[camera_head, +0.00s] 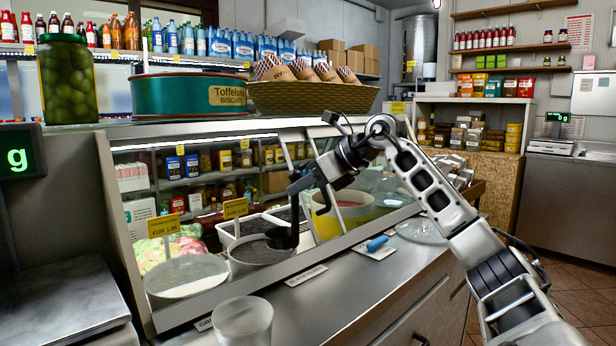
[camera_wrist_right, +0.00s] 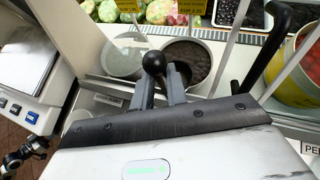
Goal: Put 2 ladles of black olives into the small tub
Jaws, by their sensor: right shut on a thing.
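My right gripper (camera_head: 298,186) is shut on the dark handle of a ladle (camera_head: 283,239). The ladle hangs upright, its black bowl at the right rim of a round pot (camera_head: 236,268) with dark contents, which look like the black olives. In the right wrist view the fingers (camera_wrist_right: 160,88) close around the handle, its round black end (camera_wrist_right: 153,62) showing between them. The dark-filled pot (camera_wrist_right: 188,65) lies beyond; the ladle's bowl is hidden there. A small translucent tub (camera_head: 242,323) stands on the steel counter at the front.
A pot with pale contents (camera_head: 186,277) is left of the dark one; a yellow tub (camera_head: 330,222) is to the right. The glass display case surrounds them. A scale (camera_head: 65,305) stands at left.

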